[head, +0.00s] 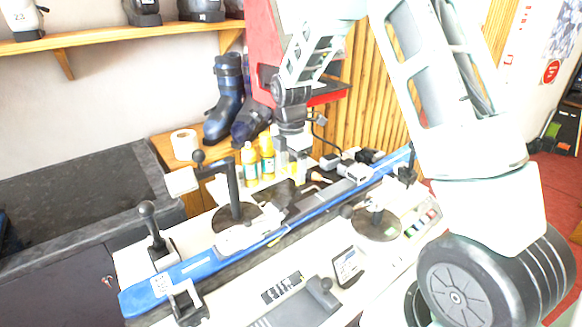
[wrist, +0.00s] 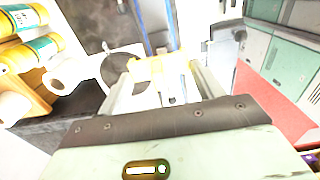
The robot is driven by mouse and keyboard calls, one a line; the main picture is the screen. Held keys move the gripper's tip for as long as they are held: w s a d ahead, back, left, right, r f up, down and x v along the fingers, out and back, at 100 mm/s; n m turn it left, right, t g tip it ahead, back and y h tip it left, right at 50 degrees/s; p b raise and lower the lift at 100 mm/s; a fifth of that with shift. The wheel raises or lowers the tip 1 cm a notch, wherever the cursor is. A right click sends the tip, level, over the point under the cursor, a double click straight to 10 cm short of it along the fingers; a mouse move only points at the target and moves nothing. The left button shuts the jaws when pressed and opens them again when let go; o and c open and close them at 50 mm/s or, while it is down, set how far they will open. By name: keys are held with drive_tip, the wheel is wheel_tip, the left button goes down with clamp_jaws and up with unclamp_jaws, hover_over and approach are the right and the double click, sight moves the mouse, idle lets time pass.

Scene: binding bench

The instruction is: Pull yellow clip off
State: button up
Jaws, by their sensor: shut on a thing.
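A pale yellow piece (wrist: 146,70), which looks like the yellow clip, shows in the wrist view at the tips of my gripper (wrist: 166,80). The fingers are shut on it, and glare washes out its edges. In the head view my gripper (head: 297,158) points down over the far part of the bench, just right of the yellow bottles. The clip cannot be made out there. A long blue ski (head: 190,272) lies along the bench below the gripper and also runs away past the fingers in the wrist view (wrist: 154,22).
Yellow bottles (head: 250,163) stand close left of my gripper. A black clamp post (head: 234,185), a round-based stand (head: 376,224) and a lever (head: 154,228) rise from the bench. Ski boots (head: 228,100) and a white roll (head: 184,144) stand behind.

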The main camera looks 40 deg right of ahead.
drive_tip(key=shift+r+p, duration=1.05)
drive_tip(key=shift+r, duration=0.35)
drive_tip(key=shift+f, duration=0.1)
